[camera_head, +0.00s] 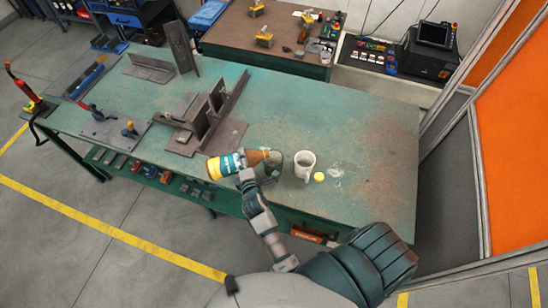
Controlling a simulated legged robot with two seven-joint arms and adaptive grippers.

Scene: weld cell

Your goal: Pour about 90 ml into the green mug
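A bottle (226,166) with a yellow base, a teal and white label and a brown neck lies nearly level above the green workbench, its neck toward the right. My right gripper (245,177) is around the bottle's middle and appears shut on it; the fingertips are partly hidden. A dark green rounded shape (275,163) at the bottle's neck looks like the green mug, partly covered by the bottle. Whether the mouth is over its rim, and any liquid, cannot be told. A pale grey mug (306,165) stands upright just to the right. My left gripper is not in view.
A small yellow round item (319,177) lies beside the pale mug on the workbench (370,150). Steel angle fixtures (212,117) stand left of the bottle. The bench's right side is mostly clear. An orange screen (515,150) stands beyond its right edge.

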